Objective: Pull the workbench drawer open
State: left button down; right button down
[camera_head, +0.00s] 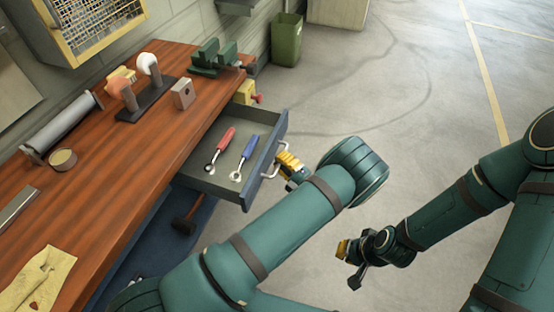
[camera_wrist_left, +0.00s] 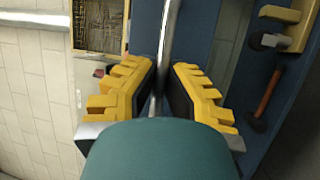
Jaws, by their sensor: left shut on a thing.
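The workbench drawer (camera_head: 210,181) stands pulled out from under the wooden workbench top (camera_head: 153,140). Its inside shows in the head view, with a red-handled tool (camera_head: 222,146) and a blue-handled tool (camera_head: 245,156) lying in it. My left gripper (camera_head: 284,164) is at the drawer's front, shut on the metal drawer handle (camera_head: 268,172). In the left wrist view the handle bar (camera_wrist_left: 168,45) runs between the yellow fingers of my left gripper (camera_wrist_left: 160,88). My right gripper (camera_head: 347,262) hangs over the floor, away from the drawer; its finger opening is too small to tell.
A green bin (camera_head: 287,40) stands by the wall. A hammer (camera_head: 187,217) hangs below the bench top. The floor to the right is open.

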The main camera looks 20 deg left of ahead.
pick_arm(q)
jog(key=c, duration=1)
grip_release()
jog(key=shift+r, duration=0.1)
